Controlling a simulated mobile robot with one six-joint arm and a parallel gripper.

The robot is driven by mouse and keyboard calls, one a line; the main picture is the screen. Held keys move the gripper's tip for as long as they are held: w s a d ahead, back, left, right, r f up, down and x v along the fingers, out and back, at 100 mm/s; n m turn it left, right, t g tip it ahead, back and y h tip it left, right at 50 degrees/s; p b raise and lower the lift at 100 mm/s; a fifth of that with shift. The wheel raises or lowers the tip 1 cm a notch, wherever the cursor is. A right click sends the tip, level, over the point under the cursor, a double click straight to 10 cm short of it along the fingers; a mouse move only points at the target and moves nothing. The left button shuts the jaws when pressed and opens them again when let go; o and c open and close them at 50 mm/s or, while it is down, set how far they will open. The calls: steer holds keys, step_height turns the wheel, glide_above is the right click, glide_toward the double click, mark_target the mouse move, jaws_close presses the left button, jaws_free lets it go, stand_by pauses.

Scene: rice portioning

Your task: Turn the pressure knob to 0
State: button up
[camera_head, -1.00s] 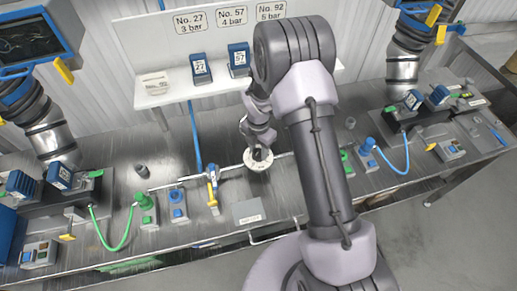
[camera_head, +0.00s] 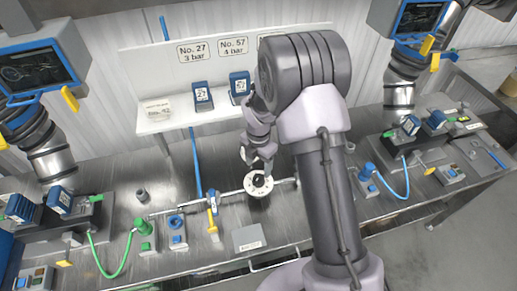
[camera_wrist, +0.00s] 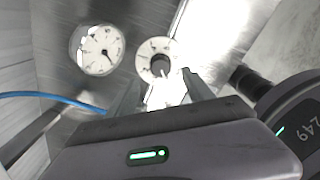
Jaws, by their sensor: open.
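The pressure knob (camera_wrist: 158,63) has a dark round centre inside a pale marked ring in the wrist view. A white pressure gauge (camera_wrist: 97,50) with a dark needle is to its left. My gripper (camera_wrist: 160,82) is open, with one finger on each side just below the knob in the picture. I cannot tell whether the fingers touch it. The knob's number setting is too small to read. In the head view, a white dial (camera_head: 258,183) sits on the pipe at mid-bench, with my gripper (camera_head: 255,160) close behind it.
A blue valve with a yellow handle (camera_head: 213,228) and a grey box (camera_head: 249,238) are close to the dial. A white shelf (camera_head: 160,122) with blue tags stands behind. A green hose (camera_head: 122,268) is at the left, a blue hose (camera_head: 398,187) at the right.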

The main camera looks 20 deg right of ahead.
mark_target(259, 177)
step_height(259, 177, up, 11)
steer(key=p, duration=0.1)
stand_by(0.3)
